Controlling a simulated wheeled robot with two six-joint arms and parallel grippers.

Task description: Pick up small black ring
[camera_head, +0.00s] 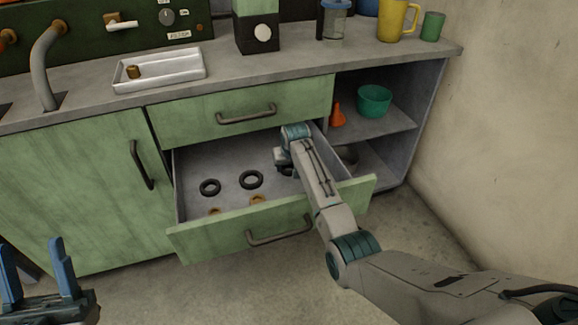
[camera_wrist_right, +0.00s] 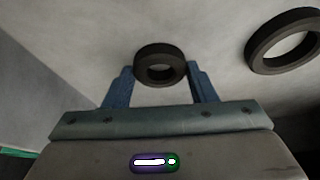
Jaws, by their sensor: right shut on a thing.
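A small black ring (camera_wrist_right: 160,51) is between the two blue fingers of my right gripper (camera_wrist_right: 162,85), which is shut on it. In the head view my right arm reaches down into the open drawer, and its gripper (camera_head: 286,161) is mostly hidden by the wrist. Two other black rings lie on the drawer floor, the left one (camera_head: 210,187) and the middle one (camera_head: 251,180). One of them shows at the upper right of the wrist view (camera_wrist_right: 252,52). My left gripper (camera_head: 36,270) is at the lower left, open, its blue fingers apart and empty.
The open green drawer (camera_head: 215,240) also holds brass-coloured pieces near its front wall. Above it is a closed drawer (camera_head: 240,112). An open shelf on the right holds a green bowl (camera_head: 374,101) and an orange object (camera_head: 338,115). A white tray (camera_head: 160,72) stands on the counter.

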